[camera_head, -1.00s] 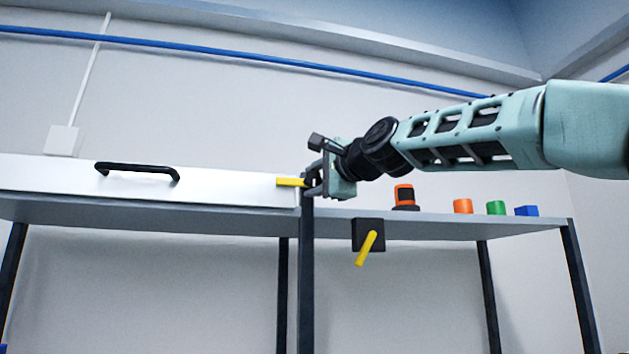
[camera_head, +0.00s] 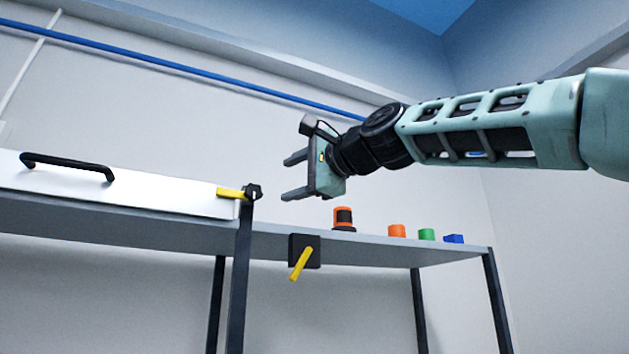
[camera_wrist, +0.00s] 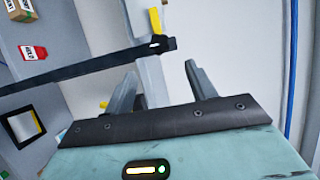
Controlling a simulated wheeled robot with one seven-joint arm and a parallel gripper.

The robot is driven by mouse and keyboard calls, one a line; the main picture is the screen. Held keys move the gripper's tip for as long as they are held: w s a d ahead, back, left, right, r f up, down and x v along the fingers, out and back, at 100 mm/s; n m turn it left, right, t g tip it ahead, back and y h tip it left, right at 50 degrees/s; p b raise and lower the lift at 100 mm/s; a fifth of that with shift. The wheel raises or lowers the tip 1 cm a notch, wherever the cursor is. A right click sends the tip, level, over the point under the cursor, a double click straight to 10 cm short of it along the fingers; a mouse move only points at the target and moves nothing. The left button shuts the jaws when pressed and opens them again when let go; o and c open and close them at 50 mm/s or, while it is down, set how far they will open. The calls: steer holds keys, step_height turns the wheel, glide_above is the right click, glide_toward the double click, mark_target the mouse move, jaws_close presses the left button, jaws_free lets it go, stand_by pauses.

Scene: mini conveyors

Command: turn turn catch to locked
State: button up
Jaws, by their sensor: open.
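A yellow bar (camera_head: 231,193) lies roughly level at the right end of the long white panel (camera_head: 120,192), with a small black knob (camera_head: 252,192) beside it; I take this to be the turn catch. A second yellow lever (camera_head: 301,263) hangs slanted on a black plate (camera_head: 312,240) on the shelf's front edge. My gripper (camera_head: 288,176) is open and empty, above and to the right of the knob, clear of it. In the wrist view the two fingers (camera_wrist: 160,86) stand apart. A yellow piece (camera_wrist: 155,20) shows beyond them; I cannot tell which one.
The white panel has a black handle (camera_head: 68,164). An orange and black button (camera_head: 343,217), an orange cylinder (camera_head: 397,231), a green one (camera_head: 427,235) and a blue block (camera_head: 453,239) stand on the shelf (camera_head: 375,254). The air around my gripper is free.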

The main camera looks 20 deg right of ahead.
steer(key=shift+b+v, duration=0.5)
steer(key=shift+v, duration=2.15)
steer(key=a+f+n+g, duration=0.3)
steer(key=a+f, duration=0.1)
steer(key=f, duration=0.8)
steer(key=a+f+n+g+h, duration=0.1)
steer(key=a+f+n+g, duration=0.25)
steer(key=f, duration=0.75)
steer(key=a+f+n+g, duration=0.3)
steer(key=a+f, duration=0.2)
steer(key=f, duration=0.7)
steer(key=s+f+n+g+h, duration=0.1)
steer(key=s+f+n+g, duration=0.15)
steer(key=s+f, duration=0.4)
steer(key=s+f+n+g+h, duration=0.1)
steer(key=s+f+n, duration=0.2)
steer(key=f, duration=0.6)
steer(key=s+d+f+n+g+h, duration=0.1)
steer(key=s+d+f+n, duration=0.1)
steer(key=s+f, duration=0.4)
steer(key=s+d+f+n+g+h, duration=0.2)
steer(key=s+f+n, duration=0.2)
steer(key=s+f, duration=0.2)
steer(key=shift+s+d+f+g, duration=0.3)
steer(key=shift+s+d+f, duration=0.05)
steer(key=shift+s, duration=0.25)
